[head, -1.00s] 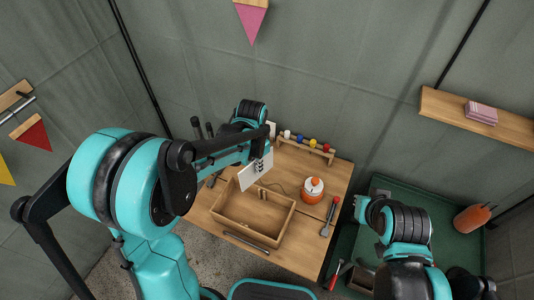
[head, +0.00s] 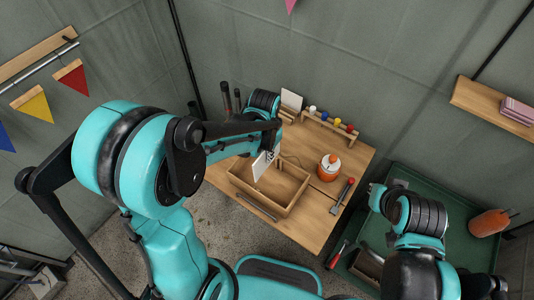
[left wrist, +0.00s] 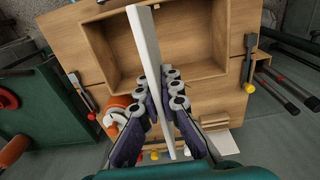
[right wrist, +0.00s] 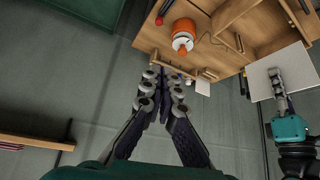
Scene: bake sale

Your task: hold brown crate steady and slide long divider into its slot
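The brown crate (head: 287,208) is an open wooden box on the table; its inside also shows in the left wrist view (left wrist: 190,78). My left gripper (head: 271,152) is shut on the long divider (head: 262,165), a thin white panel. In the left wrist view the divider (left wrist: 148,48) stands edge-on between the fingers and reaches over the crate. I cannot tell whether its lower edge is inside the crate. My right gripper (right wrist: 163,82) looks shut and empty, away from the crate. The right wrist view also shows the divider (right wrist: 262,84).
An orange and white pot (head: 329,166) and a red-handled tool (head: 343,196) are right of the crate. A metal bar (head: 258,206) lies in front of it. A rack with coloured knobs (head: 331,126) stands behind. A green bin (head: 455,255) is at the right.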

